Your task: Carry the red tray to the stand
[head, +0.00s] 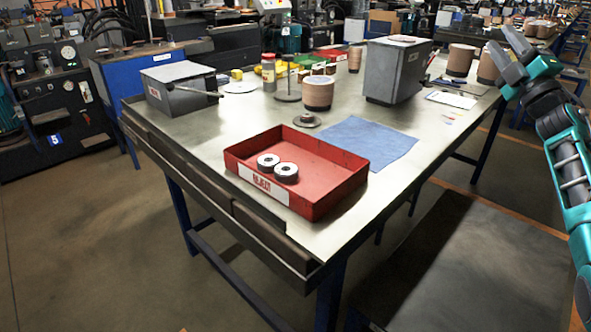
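The red tray (345,188) lies flat near the front corner of the metal-topped workbench (232,125). Its front wall bears a white "REJECT" label. Two grey flap discs (286,172) with dark centre holes lie in its front left part. A thin upright rod on a round base (288,97) stands farther back on the bench; I cannot tell if this is the stand. My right gripper (499,37) is raised at the upper right, well away from the tray. Its fingers are apart with nothing between them. My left gripper is out of view.
A blue cloth (368,146) lies right behind the tray, with a dark metal disc (307,121) beside it. Brown cylinders (318,92), a grey box (396,70) and a grey metal box (178,88) stand farther back.

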